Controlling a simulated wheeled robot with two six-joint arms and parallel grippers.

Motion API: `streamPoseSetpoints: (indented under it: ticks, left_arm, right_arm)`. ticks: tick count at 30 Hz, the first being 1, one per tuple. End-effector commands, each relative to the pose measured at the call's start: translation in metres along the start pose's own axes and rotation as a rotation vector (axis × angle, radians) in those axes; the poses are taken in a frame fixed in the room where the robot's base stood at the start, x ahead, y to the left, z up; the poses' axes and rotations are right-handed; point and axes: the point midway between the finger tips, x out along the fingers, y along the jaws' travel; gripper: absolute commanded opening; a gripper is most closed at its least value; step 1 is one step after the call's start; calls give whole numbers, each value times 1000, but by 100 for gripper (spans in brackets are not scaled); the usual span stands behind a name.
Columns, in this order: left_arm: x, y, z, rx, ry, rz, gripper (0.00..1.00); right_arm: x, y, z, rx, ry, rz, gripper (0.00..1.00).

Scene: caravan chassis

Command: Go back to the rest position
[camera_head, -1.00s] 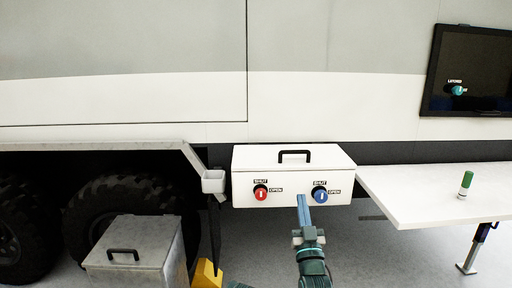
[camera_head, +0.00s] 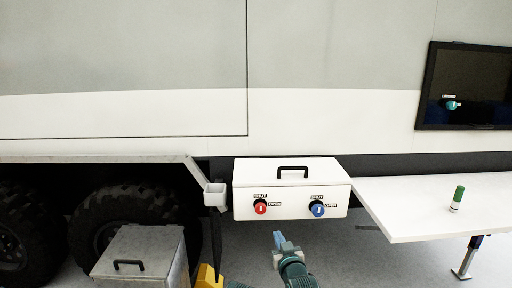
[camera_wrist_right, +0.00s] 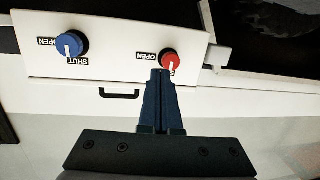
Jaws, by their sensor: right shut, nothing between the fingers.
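My right gripper (camera_head: 279,240) is in the lower middle of the head view, below and in front of the white box (camera_head: 240,204). Its blue fingers are together with nothing between them, apart from the box and its knobs. In the right wrist view the shut fingers (camera_wrist_right: 161,80) point toward the box's front, which appears upside down. The box has a red knob (camera_head: 260,208) and a blue knob (camera_head: 317,209), each with SHUT and OPEN labels. Both knobs also show in the wrist view, red (camera_wrist_right: 170,61) and blue (camera_wrist_right: 71,45). My left gripper is not in view.
A white fold-out table (camera_head: 410,215) with a green-capped tube (camera_head: 457,198) stands at the right. A grey metal box (camera_head: 150,245) is at the lower left, by the wheels (camera_head: 105,220). Open floor lies below the white box.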

Motion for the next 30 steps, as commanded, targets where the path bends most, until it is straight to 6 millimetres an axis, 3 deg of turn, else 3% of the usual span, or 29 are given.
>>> streamPoseSetpoints:
  ticks: [1, 5, 8, 15, 18, 22, 30]
  left_arm:
    - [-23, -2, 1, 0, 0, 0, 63]
    - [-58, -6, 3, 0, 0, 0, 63]
    - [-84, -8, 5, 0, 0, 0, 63]
    - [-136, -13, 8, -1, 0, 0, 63]
    - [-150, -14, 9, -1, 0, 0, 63]
    - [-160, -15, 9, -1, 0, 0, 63]
    - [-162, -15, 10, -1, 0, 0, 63]
  right_arm:
    - [-4, -9, -3, -6, -92, -19, 0]
    - [-24, -30, 24, -29, -387, -61, 0]
    - [-53, -42, 44, -53, -620, -83, 0]
    - [-149, -53, 62, -123, -1135, -93, 0]
    - [-183, -52, 60, -147, -1291, -85, 0]
    - [-214, -51, 56, -169, -1424, -73, 0]
    - [-229, -50, 56, -179, -1491, -65, 0]
